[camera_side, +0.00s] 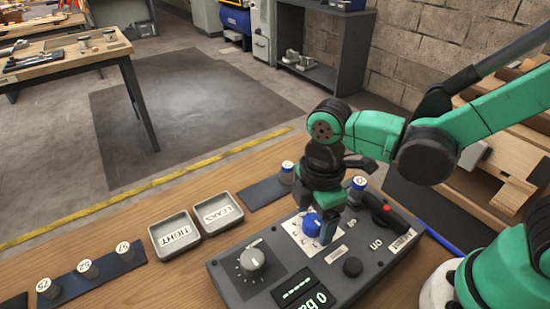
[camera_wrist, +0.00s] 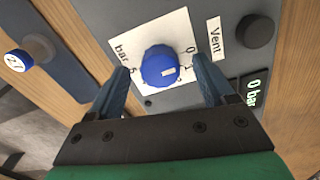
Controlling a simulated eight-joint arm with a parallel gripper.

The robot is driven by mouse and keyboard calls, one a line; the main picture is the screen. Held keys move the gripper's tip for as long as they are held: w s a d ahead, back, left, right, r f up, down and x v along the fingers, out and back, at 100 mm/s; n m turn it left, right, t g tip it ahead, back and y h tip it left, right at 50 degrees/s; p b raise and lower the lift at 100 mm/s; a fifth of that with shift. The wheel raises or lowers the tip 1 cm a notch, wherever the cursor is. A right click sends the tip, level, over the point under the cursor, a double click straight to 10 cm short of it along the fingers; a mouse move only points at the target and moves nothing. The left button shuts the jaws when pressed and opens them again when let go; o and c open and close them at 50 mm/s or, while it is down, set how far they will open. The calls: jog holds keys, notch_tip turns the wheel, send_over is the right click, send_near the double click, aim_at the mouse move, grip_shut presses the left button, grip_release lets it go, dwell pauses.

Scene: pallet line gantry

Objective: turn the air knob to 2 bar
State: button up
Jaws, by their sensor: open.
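The air knob is a blue ridged knob (camera_wrist: 160,66) on a white dial plate (camera_wrist: 143,45) marked "bar" with numbers around it. A small pale mark on the knob faces the lower right in the wrist view. In the side view the blue knob (camera_side: 311,223) is partly hidden by my gripper. My gripper (camera_wrist: 161,68) is open, with one finger on each side of the knob; I cannot tell whether they touch it. A display (camera_wrist: 257,92) reads 0 bar; it also shows, cut off, in the side view (camera_side: 318,300).
The grey control box (camera_side: 222,275) also carries a grey knob (camera_side: 252,262), a black Vent button (camera_wrist: 257,29) and a black handle with a red spot (camera_side: 386,212). Trays labelled TIGHT (camera_side: 158,231) and LEAKS (camera_side: 205,205) stand left of it. Several numbered capped pieces (camera_side: 88,268) stand nearby.

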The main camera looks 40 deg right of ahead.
jog(key=shift+f, duration=0.25)
grip_shut()
jog(key=shift+m, duration=0.3)
jog(key=m, duration=0.9)
jog(key=shift+m, duration=2.3)
